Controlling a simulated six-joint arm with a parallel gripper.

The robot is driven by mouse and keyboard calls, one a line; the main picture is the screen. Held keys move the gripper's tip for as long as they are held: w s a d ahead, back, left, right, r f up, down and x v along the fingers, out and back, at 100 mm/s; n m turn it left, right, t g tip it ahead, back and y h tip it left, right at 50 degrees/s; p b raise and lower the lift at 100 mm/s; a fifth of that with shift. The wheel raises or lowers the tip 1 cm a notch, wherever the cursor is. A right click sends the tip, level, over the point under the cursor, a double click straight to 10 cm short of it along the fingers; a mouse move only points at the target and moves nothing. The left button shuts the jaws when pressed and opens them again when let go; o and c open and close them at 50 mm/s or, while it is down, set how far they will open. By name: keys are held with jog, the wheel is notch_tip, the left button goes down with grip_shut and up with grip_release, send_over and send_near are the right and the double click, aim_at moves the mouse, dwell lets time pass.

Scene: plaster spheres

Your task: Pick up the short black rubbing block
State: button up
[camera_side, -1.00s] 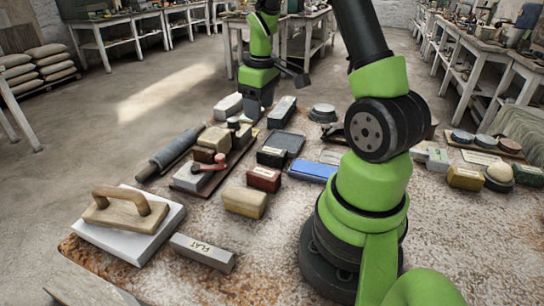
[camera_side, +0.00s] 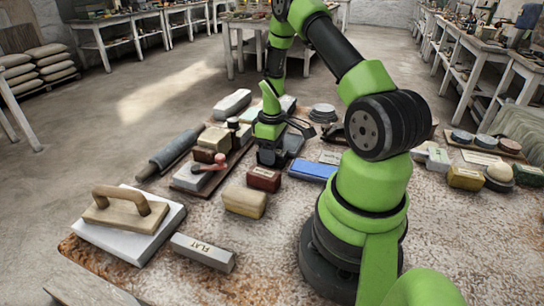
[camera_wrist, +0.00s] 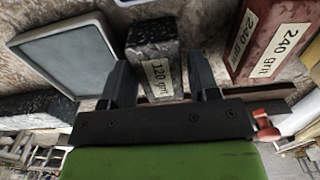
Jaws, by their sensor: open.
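The short black rubbing block (camera_wrist: 152,38) is speckled black with a "120 grit" label, seen in the wrist view. My gripper (camera_wrist: 160,64) is open, with one dark finger on each side of the block's near end. I cannot tell whether either finger touches it. In the side view my gripper (camera_side: 270,157) is down at the block's place among the other blocks and hides it almost wholly.
A dark red "240 grit" block (camera_side: 263,179) stands close in front; in the wrist view it is right of the block (camera_wrist: 268,38). A grey-framed dark tray (camera_wrist: 70,55) lies left.

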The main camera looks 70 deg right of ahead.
jog(key=shift+f, duration=0.3)
jog(key=c, duration=0.8)
jog(key=shift+c, duration=0.2)
jog(key=shift+r, duration=0.15)
notch_tip(320, 180, up, 10)
jog(key=shift+f, duration=0.1)
jog(key=o, duration=0.6)
jog(key=shift+c, duration=0.2)
jog(key=c, duration=0.5)
